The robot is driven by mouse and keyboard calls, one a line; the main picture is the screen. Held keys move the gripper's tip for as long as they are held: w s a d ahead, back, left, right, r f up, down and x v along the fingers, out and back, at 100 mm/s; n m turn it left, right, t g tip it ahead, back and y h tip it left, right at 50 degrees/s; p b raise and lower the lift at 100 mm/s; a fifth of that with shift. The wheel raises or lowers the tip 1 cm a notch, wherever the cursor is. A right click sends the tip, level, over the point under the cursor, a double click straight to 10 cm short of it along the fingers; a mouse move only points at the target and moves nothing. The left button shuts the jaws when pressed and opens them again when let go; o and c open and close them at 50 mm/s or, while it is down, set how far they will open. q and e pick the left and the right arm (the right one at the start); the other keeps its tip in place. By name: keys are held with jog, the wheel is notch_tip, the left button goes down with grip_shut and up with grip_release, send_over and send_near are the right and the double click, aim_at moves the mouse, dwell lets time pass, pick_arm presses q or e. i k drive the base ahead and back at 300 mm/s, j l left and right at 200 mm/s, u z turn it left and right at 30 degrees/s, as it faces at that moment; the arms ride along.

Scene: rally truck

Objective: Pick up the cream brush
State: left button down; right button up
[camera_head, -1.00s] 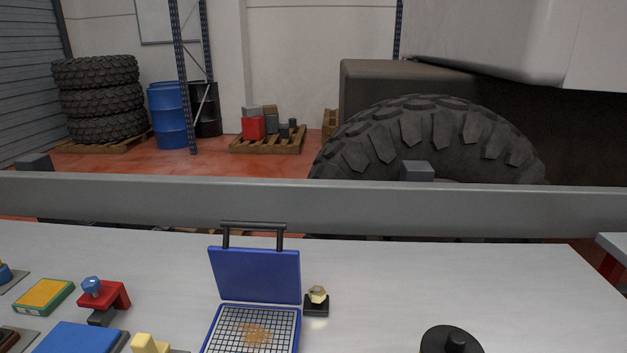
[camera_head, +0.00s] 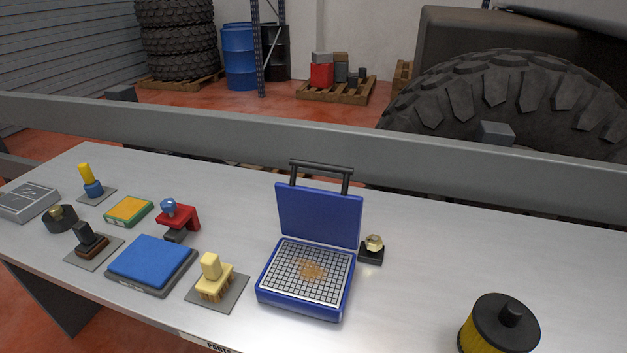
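The cream brush (camera_head: 213,281) stands bristles down on a grey square pad (camera_head: 235,292) near the front edge of the bench. It has an upright cream handle. It sits between a blue pad on a dark base to its left and an open blue case to its right. Neither of my grippers is in view.
The blue case (camera_head: 300,306) has its lid up. The blue pad (camera_head: 152,259), a red clamp-like piece (camera_head: 183,217), a dark brush (camera_head: 89,241), a green-yellow block (camera_head: 128,211) and a yellow-black filter (camera_head: 499,325) stand around. The bench's right middle (camera_head: 430,265) is clear.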

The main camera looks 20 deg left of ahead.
aim_at(217, 276)
jog(key=u, duration=1.25)
